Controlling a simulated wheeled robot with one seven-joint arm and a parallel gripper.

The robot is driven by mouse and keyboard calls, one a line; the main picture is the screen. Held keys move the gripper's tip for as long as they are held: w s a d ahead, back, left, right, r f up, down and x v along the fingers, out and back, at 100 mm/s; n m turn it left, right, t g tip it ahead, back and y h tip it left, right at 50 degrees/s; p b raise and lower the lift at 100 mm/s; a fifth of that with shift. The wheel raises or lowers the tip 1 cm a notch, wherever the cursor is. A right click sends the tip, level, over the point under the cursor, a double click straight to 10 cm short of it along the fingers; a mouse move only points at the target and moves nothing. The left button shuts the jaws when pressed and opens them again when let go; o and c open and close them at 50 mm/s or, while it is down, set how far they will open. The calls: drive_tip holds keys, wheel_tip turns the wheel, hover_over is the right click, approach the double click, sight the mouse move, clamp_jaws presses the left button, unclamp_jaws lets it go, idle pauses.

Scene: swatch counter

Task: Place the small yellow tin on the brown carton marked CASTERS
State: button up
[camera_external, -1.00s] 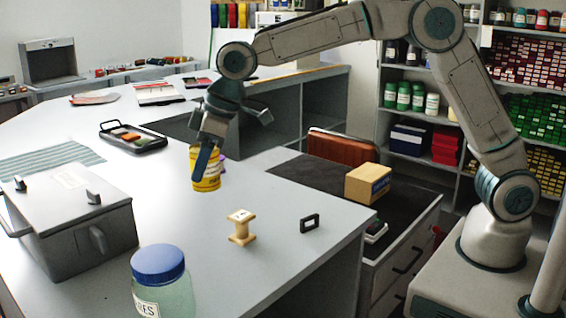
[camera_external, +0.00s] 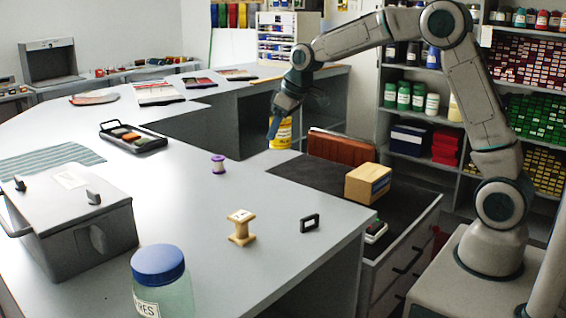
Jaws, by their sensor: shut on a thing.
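The small yellow tin (camera_external: 281,134) is held up in my gripper (camera_external: 277,124), above the back edge of the counter near the drawer unit. One dark finger covers its left side. My gripper is shut on the tin. The brown carton (camera_external: 367,183) sits on the dark top of the drawer unit, to the right of and lower in the picture than the tin. Its top looks bare. A label shows on its right side, too small to read. The tin and the carton are apart.
A reddish-brown upright item (camera_external: 342,150) stands behind the carton. A purple spool (camera_external: 218,164), a wooden spool (camera_external: 241,227), a black frame (camera_external: 310,223) and a blue-lidded jar (camera_external: 161,280) stand on the counter. The dark mat (camera_external: 305,177) left of the carton is clear.

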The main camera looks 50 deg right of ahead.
drive_tip(key=s+d+f+m+h+b, duration=0.1)
drive_tip(key=s+d+m, duration=0.15)
drive_tip(key=d, duration=0.95)
drive_tip(key=s+d+f+m+h+b, duration=0.15)
drive_tip(key=s+d, duration=0.25)
drive_tip(key=d, duration=0.9)
drive_tip(key=s+d+f+m, duration=0.3)
drive_tip(key=s+d+m, duration=0.1)
drive_tip(key=s+d, duration=1.05)
drive_tip(key=p, duration=0.2)
hover_over(368, 171)
drive_tip(key=shift+h, duration=0.45)
wheel_tip(368, 171, down, 6)
drive_tip(key=shift+d+f, duration=0.1)
drive_tip(key=shift+f, duration=2.15)
drive_tip(key=shift+f, duration=0.2)
drive_tip(key=o, duration=1.2)
drive_tip(key=shift+c, duration=0.2)
drive_tip(key=shift+r, duration=0.15)
